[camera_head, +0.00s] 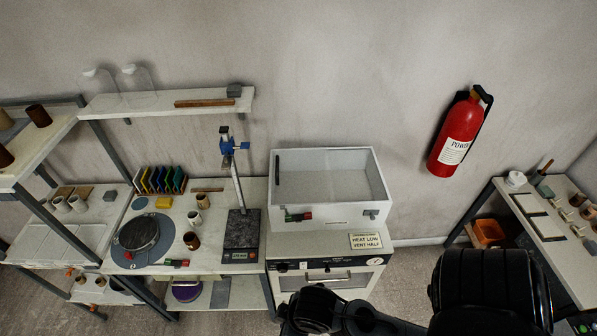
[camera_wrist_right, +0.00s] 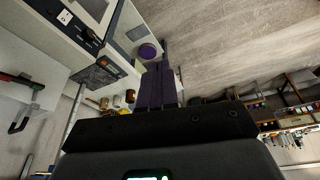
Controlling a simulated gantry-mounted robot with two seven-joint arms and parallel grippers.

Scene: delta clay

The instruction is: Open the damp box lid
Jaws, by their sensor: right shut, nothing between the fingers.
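The damp box (camera_head: 335,214) is a pale rectangular box on top of the white oven-like unit. I see its grey inside from above; I cannot tell whether a clear lid covers it. A dark upright strip (camera_head: 278,171) shows at its left side, and a small grey latch-like part (camera_head: 371,213) is on its front right. My right gripper shows in the right wrist view (camera_wrist_right: 157,88) with its dark fingers together and empty, apart from the box. In the head view my black arm parts fill the lower right, and the fingertips are not clear. My left gripper is not in view.
A stand with a blue clamp (camera_head: 232,147) rises left of the box. The labelled unit (camera_head: 325,246) is below it. A red extinguisher (camera_head: 459,137) hangs on the wall at right.

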